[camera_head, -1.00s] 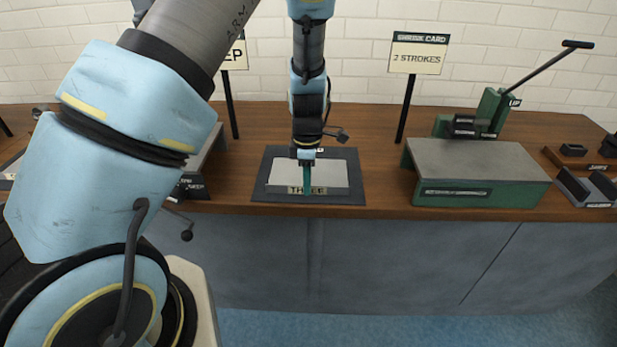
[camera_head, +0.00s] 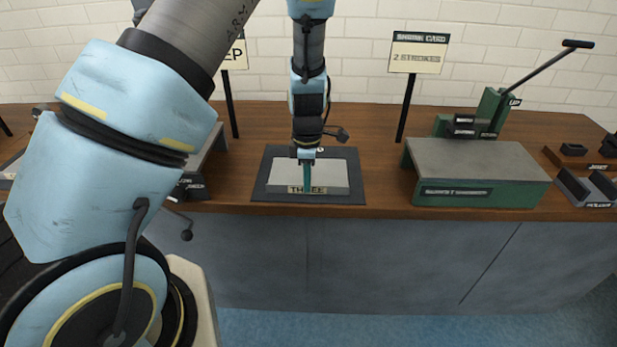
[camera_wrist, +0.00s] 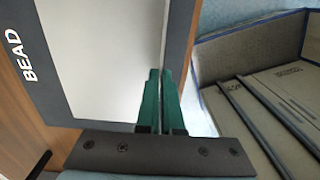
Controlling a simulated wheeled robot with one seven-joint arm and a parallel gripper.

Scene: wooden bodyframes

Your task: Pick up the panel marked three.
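The panel marked THREE (camera_head: 275,176) is a light grey plate with a raised front edge bearing its label. It appears flat on a dark mat (camera_head: 258,190) on the bench. In the wrist view the panel (camera_wrist: 100,55) fills the left half. My gripper (camera_head: 307,188) points down at the middle of the panel's front edge, one finger in front of the label. In the wrist view its two green fingers (camera_wrist: 161,72) are close together, one each side of the thin front edge, seemingly shut on it. The exact contact at the tips is hard to see.
A green-based press stand (camera_head: 480,188) with a lever is to the right, below a card reading 2 STROKES (camera_head: 416,58). Dark holders (camera_head: 590,188) stand at the far right. Another station at left is partly hidden by my arm. Bare bench lies between the mat and the stand.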

